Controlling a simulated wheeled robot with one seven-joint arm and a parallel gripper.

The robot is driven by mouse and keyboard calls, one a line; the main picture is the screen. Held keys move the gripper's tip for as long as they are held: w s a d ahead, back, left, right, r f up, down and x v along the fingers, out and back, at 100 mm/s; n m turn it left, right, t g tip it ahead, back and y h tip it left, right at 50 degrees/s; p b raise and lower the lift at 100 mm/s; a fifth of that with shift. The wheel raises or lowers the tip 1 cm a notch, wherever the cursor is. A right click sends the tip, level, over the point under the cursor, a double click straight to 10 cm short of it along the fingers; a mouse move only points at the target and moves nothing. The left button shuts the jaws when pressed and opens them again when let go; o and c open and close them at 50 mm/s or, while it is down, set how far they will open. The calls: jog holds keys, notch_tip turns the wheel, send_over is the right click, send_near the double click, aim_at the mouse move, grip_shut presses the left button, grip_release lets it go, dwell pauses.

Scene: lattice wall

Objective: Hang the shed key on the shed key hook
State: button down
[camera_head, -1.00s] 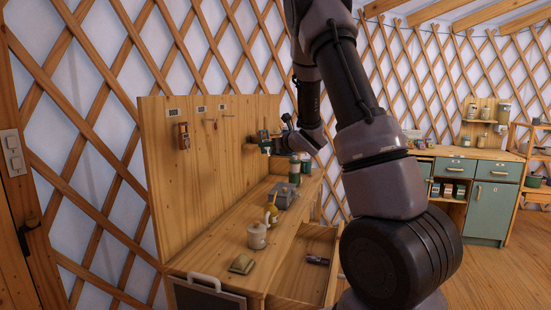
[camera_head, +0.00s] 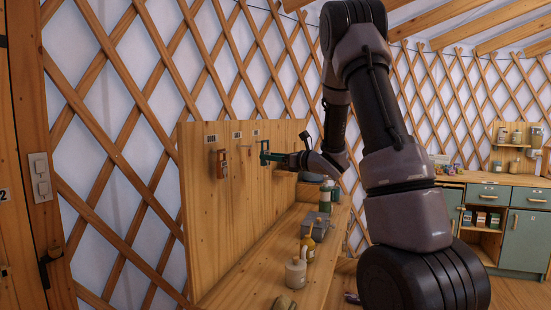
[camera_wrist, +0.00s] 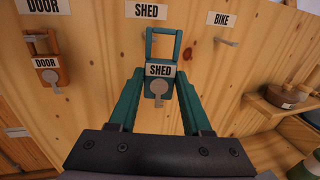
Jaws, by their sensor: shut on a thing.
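The shed key is a teal tag marked SHED (camera_wrist: 159,70) with a square loop on top and a grey key shape below it. My gripper (camera_wrist: 160,82) is shut on the tag, one teal finger on each side, and holds it upright in front of the wooden board. The loop lies just below the board's SHED label (camera_wrist: 151,11). In the head view my gripper (camera_head: 268,156) is close to the board, by the row of labels.
An orange DOOR key (camera_wrist: 48,68) hangs to the left, also seen in the head view (camera_head: 222,163). The BIKE hook (camera_wrist: 227,42) to the right is bare. A small shelf with a brown bowl (camera_wrist: 287,96) juts out at right.

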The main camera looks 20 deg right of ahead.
jog(key=w+a+f, duration=0.1)
jog(key=w+a, duration=0.3)
jog(key=a, duration=0.2)
jog(key=shift+w+a+f, duration=0.15)
jog(key=shift+w+f, duration=0.05)
jog(key=shift+w, duration=0.1)
dwell(0.6)
dwell(0.6)
jog(key=shift+c, duration=1.3)
grip_release()
jog(key=shift+s, duration=0.1)
